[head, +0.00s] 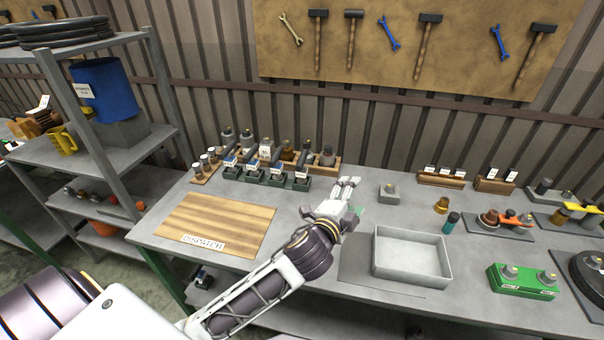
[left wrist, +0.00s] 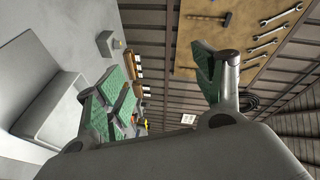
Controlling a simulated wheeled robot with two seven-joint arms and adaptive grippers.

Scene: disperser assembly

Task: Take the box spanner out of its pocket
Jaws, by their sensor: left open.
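My left gripper (head: 349,197) is open and empty above the middle of the bench, beyond the near edge. In the left wrist view its green-padded fingers (left wrist: 163,82) stand well apart with nothing between them. I cannot make out for sure which thing is the box spanner or its pocket. A row of dark green holders (head: 275,178) with white labels stands at the back left of the bench, with dark upright or leaning pieces in and behind them. The gripper is to the right of these holders and apart from them. My right gripper is not in view.
A wooden DISPATCH board (head: 218,222) lies to the left. A grey open tray (head: 412,258) stands right of my gripper, with a small grey block (head: 389,193) behind it. A green fixture (head: 523,281) stands at the right. The bench between the board and tray is mostly free.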

